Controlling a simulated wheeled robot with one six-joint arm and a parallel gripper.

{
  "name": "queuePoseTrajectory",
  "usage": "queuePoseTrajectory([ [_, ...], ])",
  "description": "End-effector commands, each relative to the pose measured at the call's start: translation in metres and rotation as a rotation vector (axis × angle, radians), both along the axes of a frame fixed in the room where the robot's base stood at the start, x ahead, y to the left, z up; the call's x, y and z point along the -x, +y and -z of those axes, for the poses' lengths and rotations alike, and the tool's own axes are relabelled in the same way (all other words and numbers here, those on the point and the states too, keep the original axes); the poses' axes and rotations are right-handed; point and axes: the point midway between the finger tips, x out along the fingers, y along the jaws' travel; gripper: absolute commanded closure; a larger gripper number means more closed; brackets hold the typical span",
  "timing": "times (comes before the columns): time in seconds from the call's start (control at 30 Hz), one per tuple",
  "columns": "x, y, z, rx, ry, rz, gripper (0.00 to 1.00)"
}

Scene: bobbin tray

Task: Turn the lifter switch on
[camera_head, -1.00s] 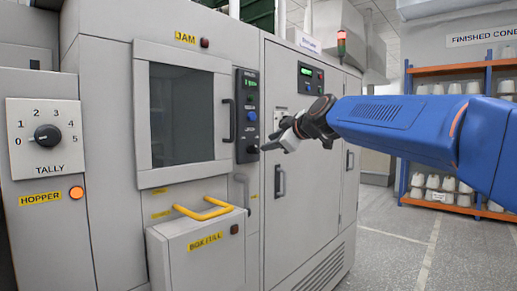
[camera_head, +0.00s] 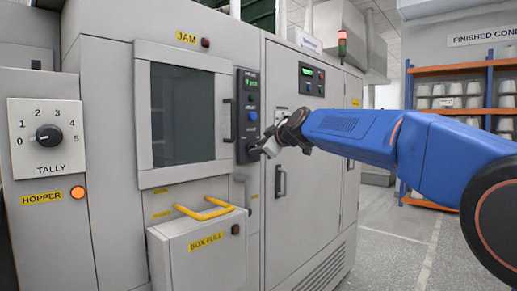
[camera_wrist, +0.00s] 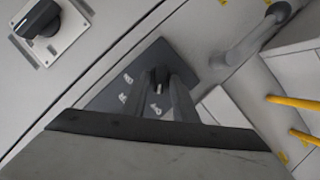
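The dark control panel (camera_head: 247,115) is upright on the machine front, with a green display and a blue button. A dark rotary switch (camera_wrist: 159,80) sits at its lower end, with small pale marks around it that I cannot read; I take it for the lifter switch. My gripper (camera_head: 264,151) is at the panel's lower end and hides the switch in the head view. In the wrist view its two fingers (camera_wrist: 162,100) reach to either side of the switch knob. I cannot tell whether they touch or grip it.
A plate with a black knob (camera_wrist: 40,18) is on the neighbouring door. A grey handle (camera_wrist: 250,42) is close to the panel. Yellow rails (camera_head: 205,209) stick out on the box below. The tally dial (camera_head: 47,135) is far left. Open floor lies at right.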

Motion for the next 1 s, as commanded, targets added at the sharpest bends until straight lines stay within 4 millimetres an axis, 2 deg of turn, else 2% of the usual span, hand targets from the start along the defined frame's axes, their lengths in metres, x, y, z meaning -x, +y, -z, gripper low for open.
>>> queuePoseTrajectory([
  [0.03, 0.0001, -0.0001, 0.0000, 0.000, 0.000, 0.000, 0.88],
  [0.1, 0.0001, -0.0001, 0.0000, 0.000, 0.000, 0.000, 1.00],
  [0.57, -0.0010, -0.0011, -0.0005, -0.045, 0.059, 0.001, 1.00],
  [1.0, -0.0045, -0.0034, -0.0012, -0.265, 0.343, 0.000, 1.00],
])
